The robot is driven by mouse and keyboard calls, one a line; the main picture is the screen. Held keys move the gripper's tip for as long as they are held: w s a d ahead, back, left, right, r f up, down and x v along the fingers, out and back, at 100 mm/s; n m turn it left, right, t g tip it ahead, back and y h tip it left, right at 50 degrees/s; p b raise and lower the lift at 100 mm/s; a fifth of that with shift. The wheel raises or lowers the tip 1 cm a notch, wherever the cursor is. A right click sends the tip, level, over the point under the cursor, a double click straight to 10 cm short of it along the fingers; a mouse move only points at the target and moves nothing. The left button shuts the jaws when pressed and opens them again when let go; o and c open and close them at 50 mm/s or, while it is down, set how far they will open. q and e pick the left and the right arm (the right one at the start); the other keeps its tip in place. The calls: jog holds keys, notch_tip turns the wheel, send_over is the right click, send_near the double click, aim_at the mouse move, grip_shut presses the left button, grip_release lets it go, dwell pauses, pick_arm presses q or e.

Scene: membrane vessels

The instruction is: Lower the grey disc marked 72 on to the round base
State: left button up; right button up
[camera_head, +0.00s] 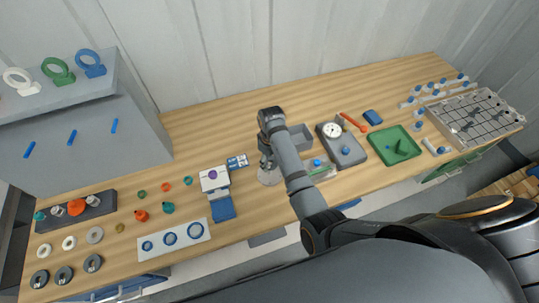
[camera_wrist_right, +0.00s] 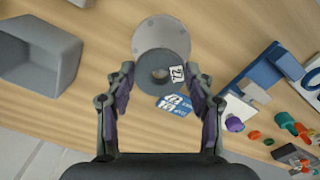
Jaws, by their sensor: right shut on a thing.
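The grey disc (camera_wrist_right: 152,61) has a dark central hole and a white label reading 72. In the right wrist view it sits between the fingertips of my right gripper (camera_wrist_right: 161,74), which is shut on it. The round base (camera_wrist_right: 161,30), light grey and flat, lies beyond the disc and is partly covered by it. In the head view my right gripper (camera_head: 266,160) points down over the round base (camera_head: 269,178); the disc is mostly hidden there by my arm. I cannot tell the exact gap between disc and base. My left gripper is not in view.
A blue-and-white card (camera_head: 237,162) lies left of the base. A grey bin (camera_head: 299,139) and a scale (camera_head: 351,155) stand to the right. A white-and-blue stand (camera_head: 216,181) is further left. Several other grey discs (camera_head: 64,275) lie at the far left front.

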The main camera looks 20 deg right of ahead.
aim_at(271, 165)
jog(key=shift+s+f+b, duration=0.2)
jog(key=shift+f+b, duration=0.1)
jog(key=shift+f, duration=0.65)
jog(key=shift+w+f, duration=0.15)
jog(key=shift+f, duration=0.4)
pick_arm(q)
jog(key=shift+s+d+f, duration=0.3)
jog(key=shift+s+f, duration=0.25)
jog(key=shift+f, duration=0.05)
pick_arm(e)
jog(key=o, duration=1.2)
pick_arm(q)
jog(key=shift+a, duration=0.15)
